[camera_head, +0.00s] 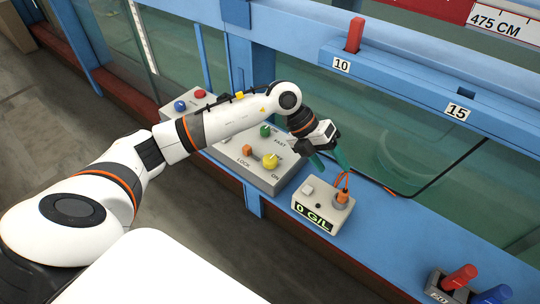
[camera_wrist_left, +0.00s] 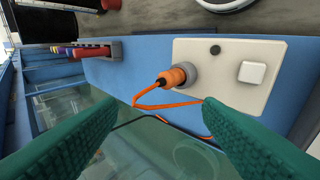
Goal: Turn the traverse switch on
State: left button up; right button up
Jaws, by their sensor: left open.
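A grey control box (camera_head: 258,175) stands on the blue ledge, with a green knob (camera_head: 265,130), an orange block-shaped control (camera_head: 247,150) and a yellow knob (camera_head: 270,160). The words FAST, LOCK and ON show on it; no label reading traverse is legible, so I cannot tell which control is the traverse switch. My left gripper (camera_head: 329,161) is open, its green fingers to the right of this box and above the ledge. In the left wrist view the gap between the fingers (camera_wrist_left: 160,108) is empty. My right gripper is out of view.
A meter box (camera_head: 323,207) reading 0 G/L, with an orange plug (camera_head: 342,198) and cable, sits close to my left gripper. A holder with red (camera_head: 459,277) and blue (camera_head: 492,295) handles stands at lower right. A blue rail (camera_head: 410,85) runs behind.

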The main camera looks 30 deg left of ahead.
aim_at(270, 159)
pick_arm(q)
jog(key=a+r+n+g+y, duration=0.15)
jog(key=a+y, duration=0.65)
jog(key=a, duration=0.9)
jog(key=shift+n, duration=0.35)
jog(key=f+p, duration=0.1)
jog(key=f, duration=0.3)
jog(key=f+p, duration=0.1)
jog(key=f, duration=0.3)
jog(key=w+f+p, duration=0.1)
jog(key=f, duration=0.3)
jog(key=shift+a, duration=0.15)
jog(key=shift+r, duration=0.1)
